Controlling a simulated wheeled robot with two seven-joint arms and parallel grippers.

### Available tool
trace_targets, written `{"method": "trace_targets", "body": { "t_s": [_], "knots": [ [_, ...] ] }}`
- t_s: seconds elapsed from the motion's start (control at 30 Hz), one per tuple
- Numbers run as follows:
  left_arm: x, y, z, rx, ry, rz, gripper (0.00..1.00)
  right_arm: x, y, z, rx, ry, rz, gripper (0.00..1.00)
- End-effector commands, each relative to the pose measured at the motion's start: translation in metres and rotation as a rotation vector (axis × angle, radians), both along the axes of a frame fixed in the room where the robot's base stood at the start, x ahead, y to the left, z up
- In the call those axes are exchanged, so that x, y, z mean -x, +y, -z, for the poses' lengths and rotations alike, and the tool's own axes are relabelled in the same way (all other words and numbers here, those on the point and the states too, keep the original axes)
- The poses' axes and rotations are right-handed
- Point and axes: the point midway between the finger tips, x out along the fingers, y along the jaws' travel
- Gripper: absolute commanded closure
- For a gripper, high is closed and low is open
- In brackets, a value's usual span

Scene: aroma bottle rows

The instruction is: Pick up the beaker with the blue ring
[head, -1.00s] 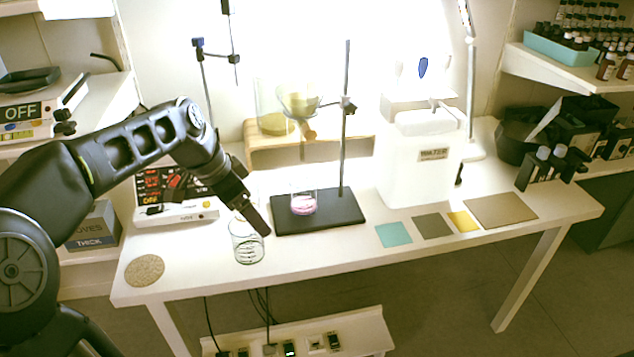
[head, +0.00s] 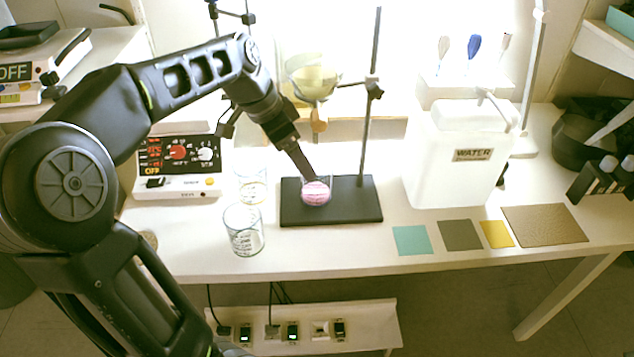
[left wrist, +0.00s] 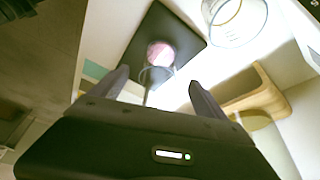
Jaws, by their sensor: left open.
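A clear glass beaker (head: 244,232) with pale markings stands upright on the white bench, at the front left. A second clear beaker (head: 251,188) stands just behind it. I cannot tell for sure which has a blue ring. A clear beaker also shows at the top of the left wrist view (left wrist: 238,22). A small vessel with pink contents (head: 316,193) sits on the black stand base (head: 345,212) and shows between the fingers in the wrist view (left wrist: 160,53). My left gripper (head: 308,172) is open and empty, above that pink vessel. It is right of both clear beakers.
A stand rod (head: 370,130) rises beside my gripper, holding a funnel (head: 314,85). A hotplate unit (head: 178,165) is at the left, a white water container (head: 455,165) at the right. Coloured mats (head: 412,240) lie along the front right.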

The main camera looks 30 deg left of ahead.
Motion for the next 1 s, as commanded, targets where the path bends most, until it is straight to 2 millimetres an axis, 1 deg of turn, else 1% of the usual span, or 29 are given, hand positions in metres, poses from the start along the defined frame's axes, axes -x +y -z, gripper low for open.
{"method": "trace_targets", "body": {
  "t_s": [0.1,0.2,0.57,0.67,0.8,0.9,1.0],
  "knots": [
    [-0.004,-0.003,0.013,0.001,0.003,0.001,0.15,0.000,0.000,0.002,0.000,0.000,0.000,0.64],
    [-0.007,-0.004,0.021,0.001,0.003,0.000,0.15,0.000,0.000,0.003,0.000,0.000,0.000,0.64],
    [-0.008,-0.005,0.024,0.000,0.001,0.000,0.15,0.000,0.000,0.003,0.000,-0.001,0.000,0.64],
    [-0.010,-0.006,0.034,0.001,0.004,0.001,0.15,0.000,0.000,0.004,0.000,-0.001,0.000,0.64],
    [-0.016,-0.010,0.054,0.000,0.005,0.002,0.15,0.000,0.000,0.006,0.000,-0.001,0.000,0.64],
    [-0.021,-0.012,0.066,0.001,0.003,0.001,0.15,0.000,0.000,0.007,0.000,-0.001,0.000,0.64],
    [-0.024,-0.013,0.071,0.000,0.001,0.000,0.15,0.000,0.000,0.007,0.000,-0.001,0.000,0.64]
  ]
}}
